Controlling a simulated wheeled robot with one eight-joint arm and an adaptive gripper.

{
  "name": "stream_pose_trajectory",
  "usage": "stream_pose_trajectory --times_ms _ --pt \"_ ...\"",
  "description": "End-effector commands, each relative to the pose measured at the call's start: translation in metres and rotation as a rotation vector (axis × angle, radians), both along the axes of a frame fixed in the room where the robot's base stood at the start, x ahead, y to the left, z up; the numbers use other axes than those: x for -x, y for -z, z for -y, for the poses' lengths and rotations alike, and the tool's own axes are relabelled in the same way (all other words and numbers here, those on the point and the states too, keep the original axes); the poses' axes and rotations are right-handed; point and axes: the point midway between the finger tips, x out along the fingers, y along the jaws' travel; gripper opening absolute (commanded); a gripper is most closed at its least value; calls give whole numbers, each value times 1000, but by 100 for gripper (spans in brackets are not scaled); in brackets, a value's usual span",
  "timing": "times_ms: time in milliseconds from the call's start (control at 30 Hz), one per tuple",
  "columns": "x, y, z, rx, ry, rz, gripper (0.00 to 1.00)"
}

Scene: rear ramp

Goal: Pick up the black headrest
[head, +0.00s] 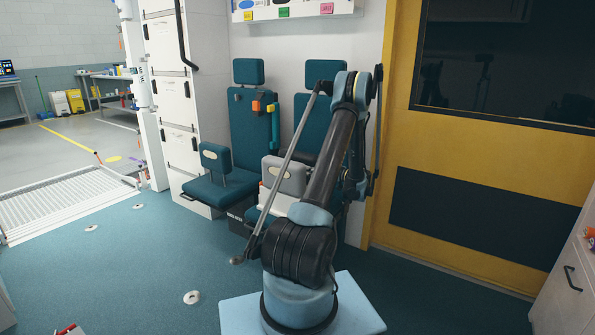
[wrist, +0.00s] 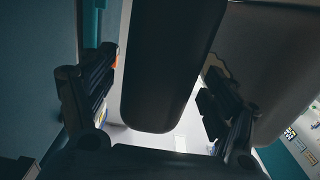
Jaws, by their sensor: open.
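In the wrist view, a long dark block with a rounded end, which looks like the black headrest (wrist: 168,65), lies between the two fingers of my gripper (wrist: 158,78). The fingers stand open on either side of it, with a visible gap at each side. In the head view my gripper is hidden behind my arm. A small dark shape (head: 298,157) shows beside the arm at the right seat; it may be the same headrest, mostly hidden. A grey headrest (head: 284,174) with a pale label stands in front of it. A teal headrest (head: 215,157) stands on the left seat.
The left teal seat (head: 250,125) and right teal seat (head: 308,120) stand against the white wall. A white box (head: 275,200) is under the grey headrest. In the wrist view a large grey surface (wrist: 265,60) is close on the right. A yellow door (head: 470,190) stands at right.

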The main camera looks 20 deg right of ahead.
Motion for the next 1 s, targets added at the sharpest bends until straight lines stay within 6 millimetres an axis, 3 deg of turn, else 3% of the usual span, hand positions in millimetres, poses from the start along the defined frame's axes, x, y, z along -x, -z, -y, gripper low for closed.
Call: stream_pose_trajectory --times_ms 400,667,900,1000 --pt "-38 4 -27 0 -2 0 80" --pt "-42 4 -30 0 -1 0 80" --pt "-42 4 -31 0 -2 0 28" --pt "-42 4 -31 0 -2 0 24"
